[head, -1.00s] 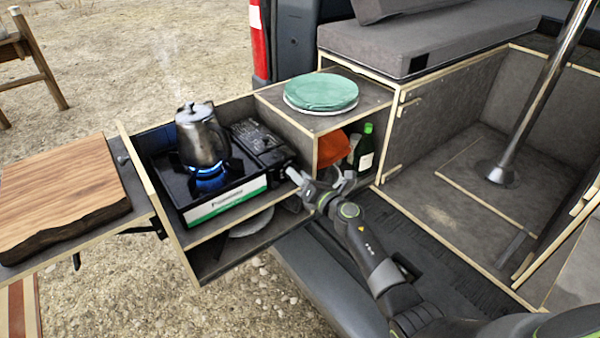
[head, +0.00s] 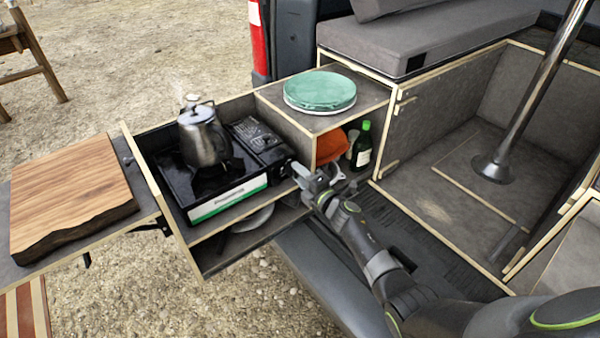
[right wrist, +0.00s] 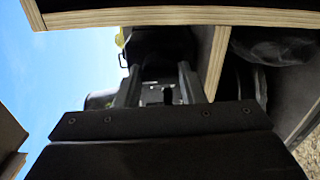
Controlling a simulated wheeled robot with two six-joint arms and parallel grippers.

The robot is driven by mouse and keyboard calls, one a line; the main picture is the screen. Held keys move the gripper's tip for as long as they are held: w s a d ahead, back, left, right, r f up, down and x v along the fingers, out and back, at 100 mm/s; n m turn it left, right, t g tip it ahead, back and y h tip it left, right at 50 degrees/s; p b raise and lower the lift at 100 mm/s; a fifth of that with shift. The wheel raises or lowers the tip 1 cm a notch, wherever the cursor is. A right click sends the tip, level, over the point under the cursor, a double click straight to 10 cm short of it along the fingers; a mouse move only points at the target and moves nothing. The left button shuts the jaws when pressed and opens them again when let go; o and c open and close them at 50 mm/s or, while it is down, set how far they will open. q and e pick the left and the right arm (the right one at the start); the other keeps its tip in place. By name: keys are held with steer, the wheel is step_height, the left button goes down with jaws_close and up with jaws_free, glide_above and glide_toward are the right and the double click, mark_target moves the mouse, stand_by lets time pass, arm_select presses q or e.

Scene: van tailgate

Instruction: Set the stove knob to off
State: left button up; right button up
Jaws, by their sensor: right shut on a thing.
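The black camping stove (head: 228,197) sits in the pulled-out drawer unit with a steel kettle (head: 203,140) on it. No blue flame shows under the kettle. The knob is at the stove's right end, hidden by my right gripper (head: 303,174). My right gripper is shut on the knob there; the wrist view (right wrist: 158,88) shows its two fingers against a dark part, with the knob itself hard to make out. My left gripper is out of view.
A box with green plates (head: 320,92) on top stands right behind the gripper, with an orange cloth (head: 331,147) and a green bottle (head: 362,146) inside. A wooden cutting board (head: 70,190) lies on the left shelf. Faint steam rises by the kettle.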

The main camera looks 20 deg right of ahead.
steer(key=shift+m, duration=0.5)
steer(key=o, duration=1)
steer(key=p+v, duration=0.2)
steer(key=v, duration=1.5)
steer(key=shift+s+d, duration=0.1)
steer(key=shift+s, duration=0.1)
